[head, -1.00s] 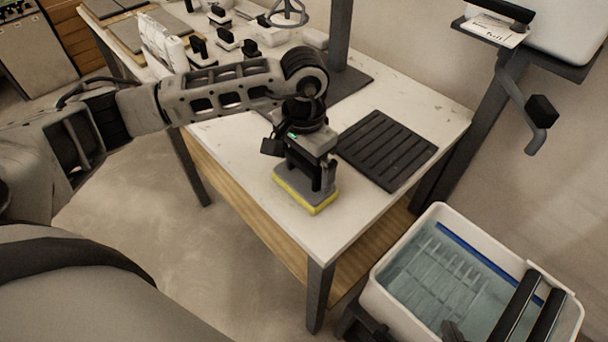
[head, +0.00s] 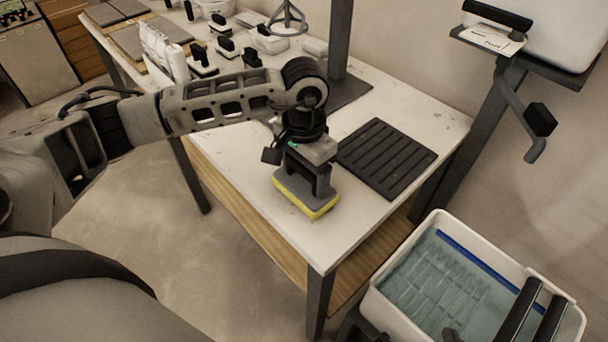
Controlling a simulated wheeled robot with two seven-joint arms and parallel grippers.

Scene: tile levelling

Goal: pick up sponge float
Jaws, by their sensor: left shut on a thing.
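The sponge float (head: 306,200) has a grey plate with a yellow sponge layer underneath. It is at the near edge of the white table, below my left gripper. My left gripper (head: 312,172) points down and is shut on the float's handle, which is mostly hidden by the fingers. I cannot tell whether the sponge touches the table top or is slightly above it. My right gripper is not in view.
A black ribbed mat (head: 387,158) lies right of the float. A white tub of water (head: 372,302) with dark rails stands at lower right. Several black-handled tools (head: 226,48) sit at the table's back. A dark post (head: 340,40) rises from the table.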

